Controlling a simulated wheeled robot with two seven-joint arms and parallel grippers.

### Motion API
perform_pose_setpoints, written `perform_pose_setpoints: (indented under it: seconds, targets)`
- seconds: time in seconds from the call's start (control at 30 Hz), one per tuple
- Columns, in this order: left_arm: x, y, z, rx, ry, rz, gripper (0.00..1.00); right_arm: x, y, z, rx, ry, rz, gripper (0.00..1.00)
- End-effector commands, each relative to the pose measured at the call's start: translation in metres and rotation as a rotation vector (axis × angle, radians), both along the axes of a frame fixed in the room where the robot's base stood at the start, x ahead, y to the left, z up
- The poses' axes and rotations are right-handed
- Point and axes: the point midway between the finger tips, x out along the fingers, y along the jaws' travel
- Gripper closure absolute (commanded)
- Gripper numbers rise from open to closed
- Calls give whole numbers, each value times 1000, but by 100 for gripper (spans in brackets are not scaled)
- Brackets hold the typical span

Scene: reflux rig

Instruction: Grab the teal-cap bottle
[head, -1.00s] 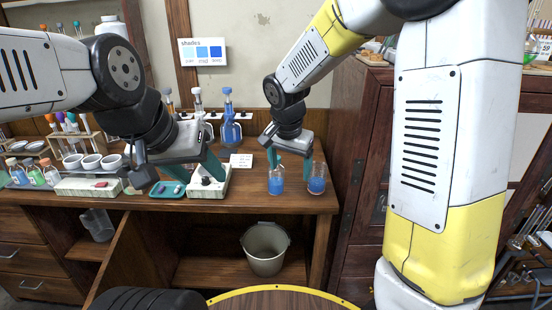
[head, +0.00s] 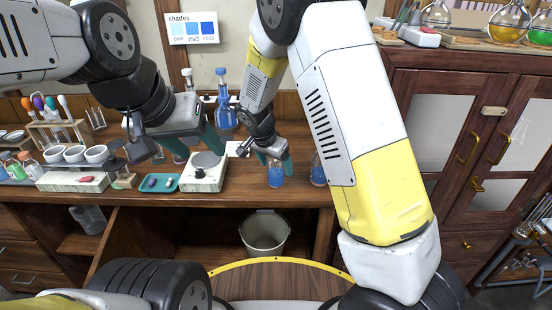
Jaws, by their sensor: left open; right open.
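Two vessels with blue liquid stand on the wooden bench: a left one (head: 276,178) and a right one (head: 318,176), partly behind my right arm. My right gripper (head: 275,161) is open, its teal fingers at the top of the left vessel. The gripper covers that top, so I cannot tell whether it has a teal cap. My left gripper (head: 182,152) is open and empty over the bench, above a teal tray (head: 146,187) and a white hotplate-like device (head: 203,178). Small capped bottles (head: 28,165) stand at the far left; no cap there is clearly teal.
A blue-filled flask (head: 226,117) stands at the back of the bench. White cups (head: 74,154) and a tube rack (head: 57,131) stand at the left. A bucket (head: 264,232) sits below. A dark cabinet (head: 455,150) is at the right.

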Motion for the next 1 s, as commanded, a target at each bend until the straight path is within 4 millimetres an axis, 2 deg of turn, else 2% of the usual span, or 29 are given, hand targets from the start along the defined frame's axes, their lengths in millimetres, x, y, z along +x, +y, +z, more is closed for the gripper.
perform_pose_setpoints:
  seconds: [0.1,0.33,0.73,1.0]
  targets:
    - [0,0,0,0,0,0,45,3,-2,-8,0,0,0,21]
    - [0,0,0,0,0,0,45,3,-2,-9,1,-1,-1,21]
    - [0,0,0,0,0,0,45,3,-2,-8,2,-1,0,100]
    - [0,0,0,0,0,0,45,4,-1,-7,2,-3,0,100]
